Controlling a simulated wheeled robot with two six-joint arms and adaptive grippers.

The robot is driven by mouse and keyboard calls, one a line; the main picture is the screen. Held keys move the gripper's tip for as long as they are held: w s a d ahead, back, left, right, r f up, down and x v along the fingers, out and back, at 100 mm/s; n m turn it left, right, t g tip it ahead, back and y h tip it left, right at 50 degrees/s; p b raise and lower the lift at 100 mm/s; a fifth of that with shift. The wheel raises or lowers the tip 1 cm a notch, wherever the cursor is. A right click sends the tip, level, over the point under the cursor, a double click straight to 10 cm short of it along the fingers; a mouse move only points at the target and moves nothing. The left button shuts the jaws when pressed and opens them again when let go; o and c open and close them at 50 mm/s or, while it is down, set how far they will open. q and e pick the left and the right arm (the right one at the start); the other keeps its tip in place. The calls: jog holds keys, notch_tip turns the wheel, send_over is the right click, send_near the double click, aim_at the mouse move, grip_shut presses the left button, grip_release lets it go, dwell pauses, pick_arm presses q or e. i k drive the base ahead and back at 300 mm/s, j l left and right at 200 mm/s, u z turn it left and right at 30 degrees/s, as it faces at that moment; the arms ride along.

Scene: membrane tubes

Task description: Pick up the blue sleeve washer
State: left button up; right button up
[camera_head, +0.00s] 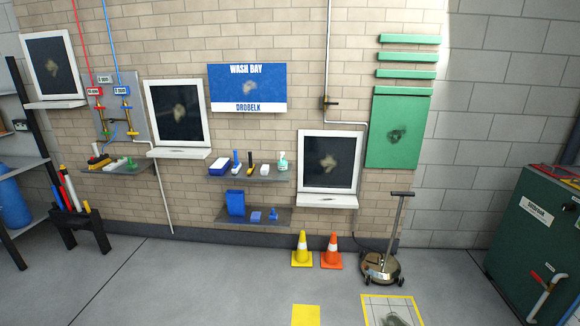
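No item can be singled out for certain as the blue sleeve washer at this size. On the upper wall shelf (262,179) are a blue-and-white block-like item (219,166) at the left end and a slim upright blue item (236,161) beside it. On the lower shelf (222,221) stand a tall blue box-like item (235,203), a small blue block (256,216) and a small blue item with a raised part (273,214). Neither of my grippers is in view.
A yellow cone (302,250) and an orange cone (331,251) stand below the right window; a wheeled floor machine (381,268) is beside them. A black rack (80,234) holds tools at left. A green cabinet (535,240) stands right. Floor at centre left is clear.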

aim_at(234, 172)
jog(key=i+j+u, duration=0.1)
jog(key=i+u, duration=0.2)
jog(key=i, duration=1.6)
jog(key=i+j+z, duration=0.45)
jog(key=j, duration=0.25)
jog(key=i+j+z, duration=0.25)
jog(key=j, duration=0.15)
jog(key=j+z, duration=0.2)
jog(key=j, duration=0.2)
jog(key=i+j+z, duration=0.25)
jog(key=j, duration=0.2)
jog(key=j+z, duration=0.2)
jog(key=j, duration=0.25)
